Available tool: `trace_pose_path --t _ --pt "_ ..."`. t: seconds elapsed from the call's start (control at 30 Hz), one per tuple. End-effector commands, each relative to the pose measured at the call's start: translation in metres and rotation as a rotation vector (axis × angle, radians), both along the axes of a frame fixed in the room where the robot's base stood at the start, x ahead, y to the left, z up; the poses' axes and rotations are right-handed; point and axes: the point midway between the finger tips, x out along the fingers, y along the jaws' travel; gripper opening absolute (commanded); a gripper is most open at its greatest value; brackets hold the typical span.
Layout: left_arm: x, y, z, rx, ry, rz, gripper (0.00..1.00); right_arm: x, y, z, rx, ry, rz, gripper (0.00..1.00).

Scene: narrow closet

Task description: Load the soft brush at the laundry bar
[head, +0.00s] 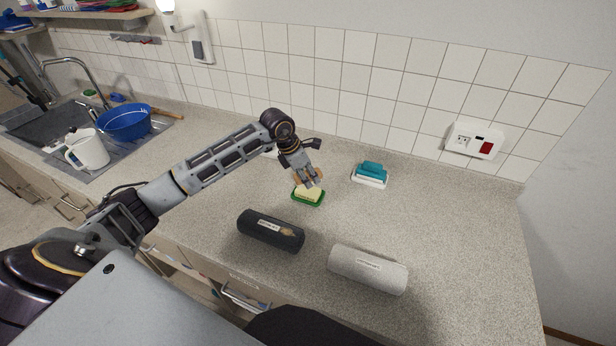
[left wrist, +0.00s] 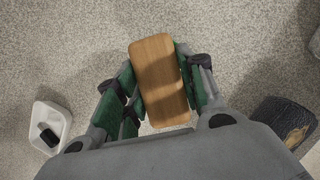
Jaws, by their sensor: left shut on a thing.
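My left gripper (head: 310,182) is shut on a wooden-backed brush, seen as a tan block (left wrist: 160,80) between the fingers in the left wrist view. In the head view the fingers mostly hide the brush, and its bristles do not show. It is just over or at a pale yellow bar (head: 309,192) on a green dish (head: 308,202); I cannot tell whether they touch. A white dish with a teal block (head: 371,172) stands to the right. A dark roll (head: 270,230) and a light grey roll (head: 368,269), both labelled, lie nearer. My right gripper is not in view.
A white dish (left wrist: 62,117) holding a dark item shows in the left wrist view. The sink with a blue basin (head: 124,121) and a white jug (head: 88,150) is at left. The tiled wall (head: 370,70) bounds the back. The right counter (head: 465,235) is clear.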

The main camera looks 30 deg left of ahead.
Motion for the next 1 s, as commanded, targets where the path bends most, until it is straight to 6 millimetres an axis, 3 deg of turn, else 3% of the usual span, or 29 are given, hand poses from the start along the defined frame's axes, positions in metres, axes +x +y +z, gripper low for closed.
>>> trace_pose_path --t 0.6,1.0 --pt "0.0 0.0 0.031 0.0 0.0 -0.001 0.2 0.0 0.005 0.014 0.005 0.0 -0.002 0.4" --pt "0.0 0.0 0.035 0.0 0.0 -0.001 0.2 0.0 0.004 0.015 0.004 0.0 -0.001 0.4"
